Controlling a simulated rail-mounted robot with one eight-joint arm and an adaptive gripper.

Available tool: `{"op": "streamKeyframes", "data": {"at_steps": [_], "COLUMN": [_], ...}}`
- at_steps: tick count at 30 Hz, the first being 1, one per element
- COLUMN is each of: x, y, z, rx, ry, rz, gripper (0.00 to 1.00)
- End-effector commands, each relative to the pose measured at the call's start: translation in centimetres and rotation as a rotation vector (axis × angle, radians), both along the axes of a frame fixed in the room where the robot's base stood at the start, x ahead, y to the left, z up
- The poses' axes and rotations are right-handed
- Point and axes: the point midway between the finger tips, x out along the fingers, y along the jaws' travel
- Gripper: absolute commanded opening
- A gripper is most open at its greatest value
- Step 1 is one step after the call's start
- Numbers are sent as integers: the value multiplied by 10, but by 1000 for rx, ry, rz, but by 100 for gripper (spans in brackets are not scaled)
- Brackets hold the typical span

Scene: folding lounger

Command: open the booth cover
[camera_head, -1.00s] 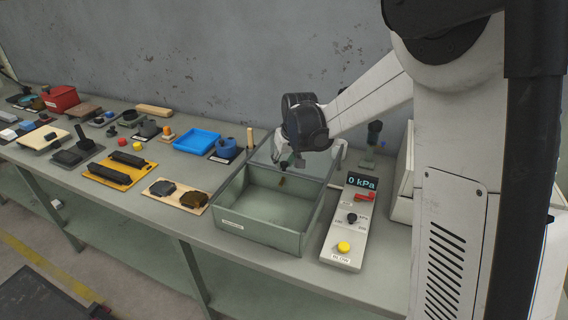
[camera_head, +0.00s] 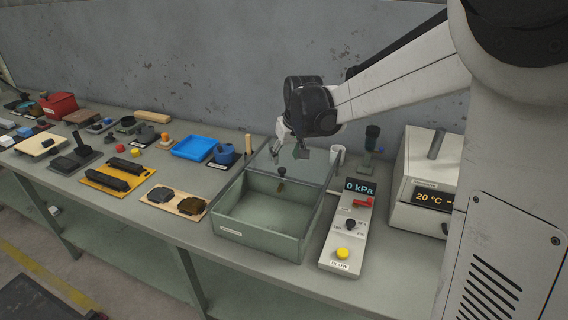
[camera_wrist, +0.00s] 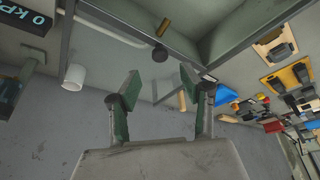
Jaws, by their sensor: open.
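My gripper (camera_head: 289,152) is above the rear of the booth, fingers apart and empty. In the wrist view my gripper (camera_wrist: 160,84) has its two green-padded fingertips either side of the knob's line, with the knob apparently beyond them, not touched.
A control panel (camera_head: 340,235) with a 0 kPa display, red lever and yellow button stands right of the booth. A blue tray (camera_head: 195,146) and a wooden board (camera_head: 180,204) lie left. The wall is close behind.

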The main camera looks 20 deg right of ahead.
Motion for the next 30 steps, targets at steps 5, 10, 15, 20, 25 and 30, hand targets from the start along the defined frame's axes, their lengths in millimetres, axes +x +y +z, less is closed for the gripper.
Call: {"op": "streamKeyframes", "data": {"at_steps": [5, 10, 15, 20, 25, 30], "x": [-11, -17, -19, -19, -22, -46], "y": [-2, -3, -3, -3, -3, -3], "z": [27, 42, 47, 47, 48, 59], "rx": [0, 0, 0, 0, 0, 0], "ry": [0, 0, 0, 0, -1, -16], "rz": [0, 0, 0, 0, -1, -12], "gripper": [41, 41, 41, 41, 41, 41]}}
